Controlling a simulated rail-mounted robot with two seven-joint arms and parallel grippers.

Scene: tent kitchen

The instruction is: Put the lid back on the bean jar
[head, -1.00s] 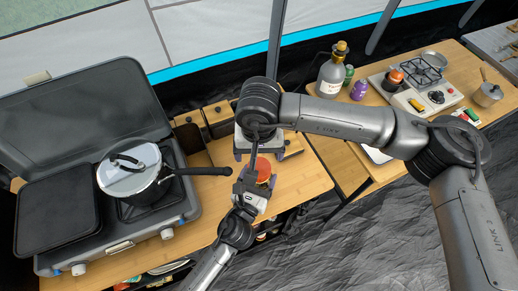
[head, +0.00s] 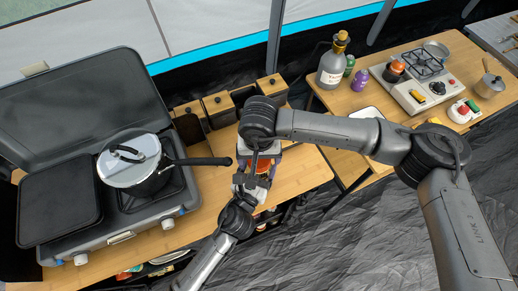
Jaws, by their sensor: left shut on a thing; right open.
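A small red-orange thing (head: 263,166), seemingly the bean jar, shows between my two grippers above the front right part of the wooden counter. My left gripper (head: 252,182) is shut on it from the front. My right gripper (head: 264,154) is open and points down at the jar from above, very close to it. The wrist of my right arm hides most of that gripper and the jar's top. I cannot make out the lid, nor whether the grippers touch.
A camp stove (head: 120,240) with a lidded pot (head: 132,165) stands left; the pot's black handle reaches toward my grippers. Wooden boxes (head: 219,105) line the counter's back. A second table (head: 340,97) at right holds a bottle (head: 333,68) and a burner (head: 418,88). Counter right of my grippers is clear.

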